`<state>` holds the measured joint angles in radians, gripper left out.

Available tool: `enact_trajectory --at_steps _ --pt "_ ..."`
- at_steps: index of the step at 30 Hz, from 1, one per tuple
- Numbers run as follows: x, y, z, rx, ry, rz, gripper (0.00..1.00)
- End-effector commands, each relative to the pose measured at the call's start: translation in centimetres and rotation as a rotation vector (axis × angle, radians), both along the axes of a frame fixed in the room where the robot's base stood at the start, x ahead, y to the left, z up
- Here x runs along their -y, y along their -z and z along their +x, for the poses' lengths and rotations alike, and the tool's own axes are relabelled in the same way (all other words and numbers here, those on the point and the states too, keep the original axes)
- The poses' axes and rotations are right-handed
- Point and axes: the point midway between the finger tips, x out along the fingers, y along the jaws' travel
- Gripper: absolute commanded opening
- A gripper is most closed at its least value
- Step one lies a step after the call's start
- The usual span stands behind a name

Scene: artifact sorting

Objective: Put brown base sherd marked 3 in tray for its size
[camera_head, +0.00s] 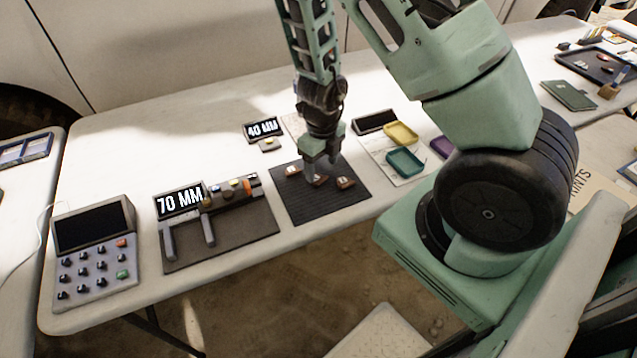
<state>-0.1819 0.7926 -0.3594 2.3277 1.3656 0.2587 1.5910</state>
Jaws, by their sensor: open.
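Several small brown sherds lie on a dark ribbed mat (290,212) in the middle of the table. One sherd (293,170) is at the left, one (319,181) in the middle and one (346,183) at the right. Their marks are too small to read, so I cannot tell which is marked 3. My gripper (320,170) is open and points down over the mat, close to the middle sherd; I cannot tell whether it touches it. A yellow tray (401,133), a teal tray (404,162) and a purple tray (441,147) stand right of the mat, the purple one partly behind my arm.
A caliper (210,232) with a "70 MM" display (179,200) lies left of the mat. A "40 MM" display (263,129) stands behind. A keypad device (96,255) is at the far left. A black tray (596,62) is at the far right. The table's back left is clear.

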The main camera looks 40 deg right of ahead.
Motion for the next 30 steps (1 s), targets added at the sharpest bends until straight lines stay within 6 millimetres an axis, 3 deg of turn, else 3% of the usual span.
enact_trajectory --at_steps 1,6,16,21,30 --pt "-0.2 1.3 0.0 -0.002 0.000 0.001 0.64" --pt "-0.4 3.5 0.1 -0.001 0.002 -0.001 0.64" --pt "-0.4 3.8 0.1 0.000 0.000 0.000 0.64" --pt "-0.4 3.8 0.1 0.000 0.000 0.000 0.17" --pt "-0.4 3.6 0.1 0.000 0.000 0.000 0.13"
